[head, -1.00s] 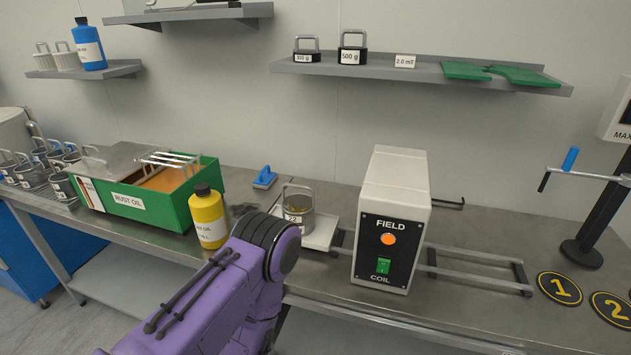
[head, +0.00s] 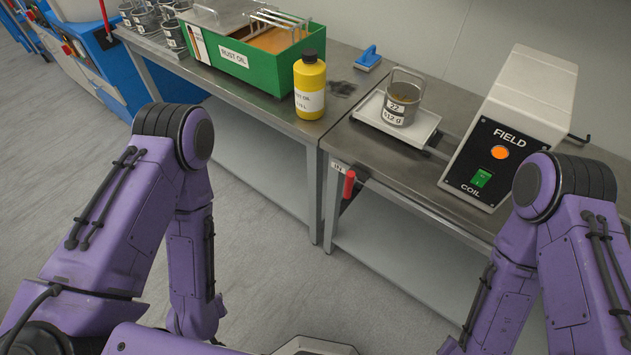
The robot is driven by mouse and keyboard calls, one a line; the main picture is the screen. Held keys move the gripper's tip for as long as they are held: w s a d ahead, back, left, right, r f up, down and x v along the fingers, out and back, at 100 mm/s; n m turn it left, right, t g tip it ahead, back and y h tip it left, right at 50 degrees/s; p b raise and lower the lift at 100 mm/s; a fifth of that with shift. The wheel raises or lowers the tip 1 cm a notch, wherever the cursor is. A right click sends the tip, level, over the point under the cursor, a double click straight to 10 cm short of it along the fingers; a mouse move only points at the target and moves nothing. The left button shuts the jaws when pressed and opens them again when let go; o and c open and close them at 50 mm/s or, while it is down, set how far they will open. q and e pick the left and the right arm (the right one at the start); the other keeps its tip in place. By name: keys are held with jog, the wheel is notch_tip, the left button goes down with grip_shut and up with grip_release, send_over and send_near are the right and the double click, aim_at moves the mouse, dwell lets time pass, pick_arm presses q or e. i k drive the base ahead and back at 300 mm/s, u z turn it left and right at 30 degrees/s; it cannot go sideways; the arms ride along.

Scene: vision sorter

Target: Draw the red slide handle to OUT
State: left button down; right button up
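The red slide handle (head: 349,184) sticks out at the front edge of the bench, left of the coil box. A small white label (head: 339,167) beside it appears to read IN. No OUT label can be made out. My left arm and my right arm both show in the lower part of the head view, bent downward. Both grippers are out of the picture. Neither arm touches the handle.
A white tray (head: 371,117) holds a metal cup (head: 402,101) with a wire handle. The field coil box (head: 522,118) stands right of it. A yellow bottle (head: 310,92) and green rust oil tank (head: 241,63) stand left. Open floor lies before the bench.

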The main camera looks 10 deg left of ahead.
aim_at(354, 175)
jog(key=u, duration=1.9)
jog(key=k, duration=0.4)
jog(key=z, duration=1.05)
